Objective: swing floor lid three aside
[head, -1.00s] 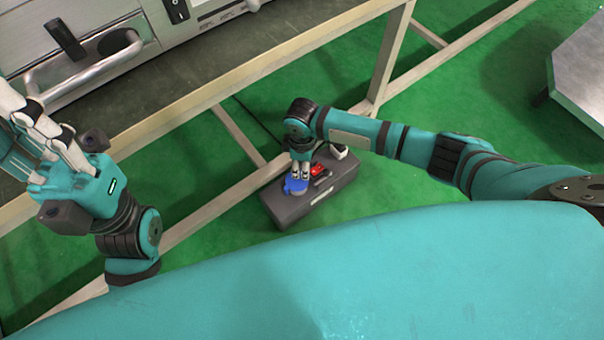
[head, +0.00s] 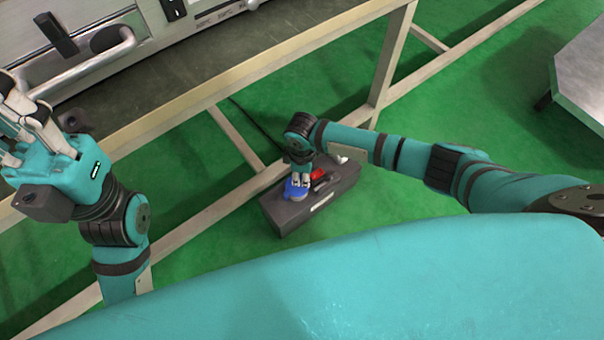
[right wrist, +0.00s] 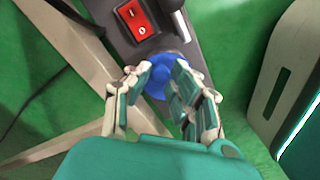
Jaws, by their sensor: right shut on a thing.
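A blue lid (head: 291,193) sits on the dark grey floor box (head: 284,219), near its left end. My right gripper (head: 299,181) reaches down from above and is shut on the blue lid. What lies under the lid is hidden. My left gripper (head: 28,122) is at the far left, raised well away from the box, with its fingers spread and empty.
A red rocker switch (right wrist: 139,18) is on the box beside the lid. A bench frame (head: 236,138) with pale legs and a low rail stands behind the box. A metal-topped table (head: 585,75) is at the right.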

